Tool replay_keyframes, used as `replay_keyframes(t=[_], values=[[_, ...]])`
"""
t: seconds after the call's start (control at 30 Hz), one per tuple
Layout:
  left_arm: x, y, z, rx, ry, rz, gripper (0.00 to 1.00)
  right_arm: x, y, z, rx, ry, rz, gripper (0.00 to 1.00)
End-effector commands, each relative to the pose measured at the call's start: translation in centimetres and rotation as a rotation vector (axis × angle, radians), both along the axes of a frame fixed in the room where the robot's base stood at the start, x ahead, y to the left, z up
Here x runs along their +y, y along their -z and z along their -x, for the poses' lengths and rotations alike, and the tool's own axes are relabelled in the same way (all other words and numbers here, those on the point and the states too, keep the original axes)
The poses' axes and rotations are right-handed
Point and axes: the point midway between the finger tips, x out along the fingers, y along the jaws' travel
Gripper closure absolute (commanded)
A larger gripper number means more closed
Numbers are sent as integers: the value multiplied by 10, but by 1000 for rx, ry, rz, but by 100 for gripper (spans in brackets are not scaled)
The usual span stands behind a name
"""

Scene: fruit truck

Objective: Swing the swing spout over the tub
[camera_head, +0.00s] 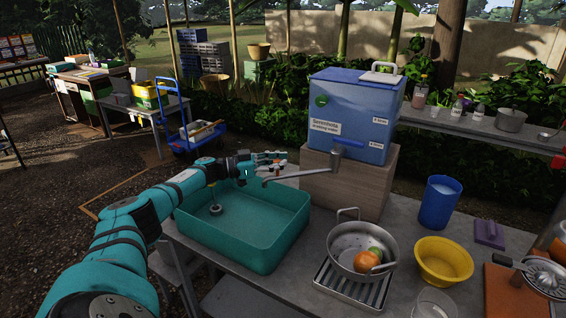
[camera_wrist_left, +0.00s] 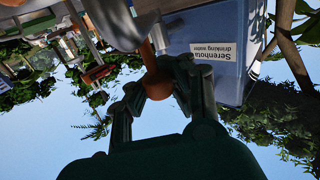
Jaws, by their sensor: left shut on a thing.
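The swing spout (camera_head: 302,174) is a thin grey arm reaching left from the front of the blue water box (camera_head: 346,115). Its bent outlet end appears close to the far right corner of the teal tub (camera_head: 258,250); I cannot tell how far it reaches over the rim. My left gripper (camera_head: 272,163) is at the spout's outer end. In the left wrist view, its fingers (camera_wrist_left: 160,88) are shut on an orange-brown knob (camera_wrist_left: 157,82) beside the grey spout (camera_wrist_left: 115,22). My right gripper is not in view.
The water box stands on a wooden block (camera_head: 340,190). In front are a steel pot (camera_head: 345,270) holding fruit on a rack, a yellow bowl (camera_head: 443,262) and a blue cup (camera_head: 439,203). A citrus press (camera_head: 543,275) is at the right edge.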

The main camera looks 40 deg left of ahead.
Motion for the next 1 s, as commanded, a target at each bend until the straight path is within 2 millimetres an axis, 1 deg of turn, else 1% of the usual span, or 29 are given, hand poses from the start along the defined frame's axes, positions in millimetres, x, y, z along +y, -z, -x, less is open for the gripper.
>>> replay_keyframes(t=[0.03,0.17,0.2,0.47,0.77,0.87,1.0], values=[[7,4,3,12,-12,-10,100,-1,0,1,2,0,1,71],[7,4,3,11,-12,-11,100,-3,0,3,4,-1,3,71],[7,3,3,11,-12,-11,87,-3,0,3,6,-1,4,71],[5,2,2,6,-10,-6,53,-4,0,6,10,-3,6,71],[4,1,2,2,-6,-4,53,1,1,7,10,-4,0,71],[9,2,10,5,-7,-5,53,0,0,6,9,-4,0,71],[23,2,31,7,-9,-7,53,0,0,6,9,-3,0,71]])
